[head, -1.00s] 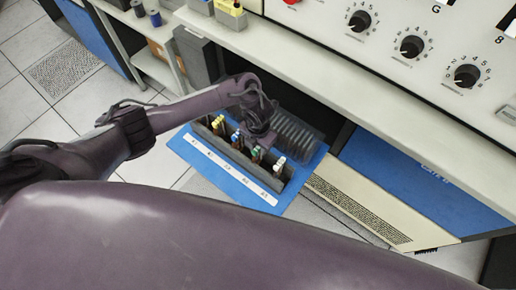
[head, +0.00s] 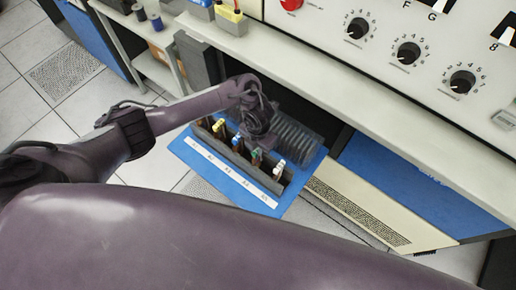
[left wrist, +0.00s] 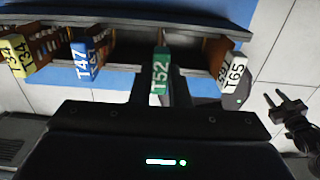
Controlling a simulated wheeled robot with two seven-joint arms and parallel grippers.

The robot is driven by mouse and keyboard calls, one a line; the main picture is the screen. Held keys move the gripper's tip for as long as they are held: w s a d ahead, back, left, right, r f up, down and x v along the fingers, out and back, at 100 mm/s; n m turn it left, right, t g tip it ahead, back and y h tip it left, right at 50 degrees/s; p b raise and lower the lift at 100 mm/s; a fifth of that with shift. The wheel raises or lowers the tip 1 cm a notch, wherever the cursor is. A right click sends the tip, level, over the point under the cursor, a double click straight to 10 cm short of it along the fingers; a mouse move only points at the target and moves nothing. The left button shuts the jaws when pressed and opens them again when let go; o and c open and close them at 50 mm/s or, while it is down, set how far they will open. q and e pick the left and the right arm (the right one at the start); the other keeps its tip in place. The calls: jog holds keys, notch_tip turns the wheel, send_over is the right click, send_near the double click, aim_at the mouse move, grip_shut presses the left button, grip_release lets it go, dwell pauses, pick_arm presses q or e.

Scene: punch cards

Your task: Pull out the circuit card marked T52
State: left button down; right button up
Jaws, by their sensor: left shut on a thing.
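The circuit card T52 has a green label tab (left wrist: 160,70) and stands in its slot in the left wrist view; its green tab also shows in the head view (head: 257,156). My left gripper (left wrist: 166,88) is shut on the T52 card at the tab. In the head view my left gripper (head: 260,138) is over the card rack (head: 235,158), partly hidden by its own wrist. A dark two-pronged thing that looks like my right gripper (left wrist: 280,100) shows at the right of the left wrist view, prongs apart and empty.
Neighbouring cards are yellow T34 (left wrist: 16,56), blue T47 (left wrist: 84,62) and white T65 (left wrist: 234,74). The rack is on a blue pulled-out drawer (head: 205,163). A desk edge (head: 330,88) and a panel with knobs (head: 408,53) stand above and behind it.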

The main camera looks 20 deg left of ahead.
pick_arm(q)
jog(key=shift+r+p, duration=3)
jog(key=shift+r, duration=0.95)
